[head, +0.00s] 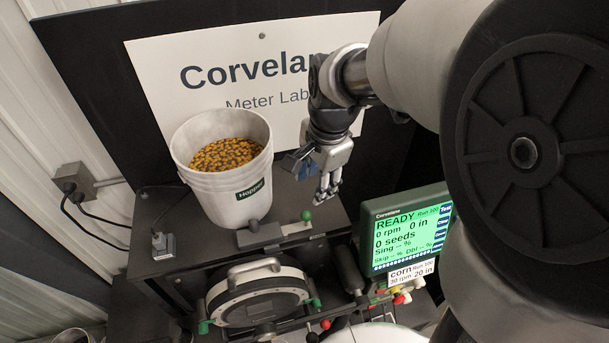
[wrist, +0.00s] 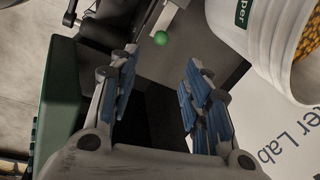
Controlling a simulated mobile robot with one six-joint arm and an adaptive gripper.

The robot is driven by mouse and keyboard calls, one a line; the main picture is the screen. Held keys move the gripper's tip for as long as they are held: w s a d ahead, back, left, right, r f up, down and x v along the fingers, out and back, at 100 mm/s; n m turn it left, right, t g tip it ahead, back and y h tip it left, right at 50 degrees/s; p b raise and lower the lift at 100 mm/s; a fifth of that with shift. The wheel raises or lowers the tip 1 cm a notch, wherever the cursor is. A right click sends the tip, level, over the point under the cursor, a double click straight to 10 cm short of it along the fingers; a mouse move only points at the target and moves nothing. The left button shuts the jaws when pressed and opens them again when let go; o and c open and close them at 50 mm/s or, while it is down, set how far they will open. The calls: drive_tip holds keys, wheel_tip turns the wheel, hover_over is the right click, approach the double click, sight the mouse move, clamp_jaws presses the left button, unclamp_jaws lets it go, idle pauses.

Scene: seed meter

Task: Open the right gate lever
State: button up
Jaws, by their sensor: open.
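A lever with a green ball knob (head: 306,215) sticks out to the right from a grey gate block (head: 259,235) below the white hopper bucket (head: 222,190). The green knob also shows in the wrist view (wrist: 161,38), beyond the fingertips, with part of its pale bar beside it. My gripper (head: 310,183) is above and slightly right of the knob, pointing down, apart from it. In the wrist view my gripper (wrist: 158,82) is open and empty, with blue pads on both fingers. A second small grey lever (head: 162,243) stands at the shelf's left.
The bucket holds yellow-brown seeds and stands close left of my gripper. A monitor (head: 408,235) with a green screen is to the right. A round seed meter (head: 258,295) with green latches sits below the shelf. A white sign (head: 220,60) is behind.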

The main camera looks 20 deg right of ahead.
sight(307, 213)
drive_tip(key=shift+m, duration=0.6)
drive_tip(key=w+f, duration=0.1)
drive_tip(key=f, duration=0.4)
drive_tip(key=w+f, duration=0.1)
drive_tip(key=f, duration=0.5)
drive_tip(key=w+a+f, duration=0.1)
drive_tip(key=f, duration=0.4)
drive_tip(key=shift+f+b, duration=0.25)
drive_tip(key=shift+b, duration=0.1)
drive_tip(key=shift+c, duration=0.6)
clamp_jaws()
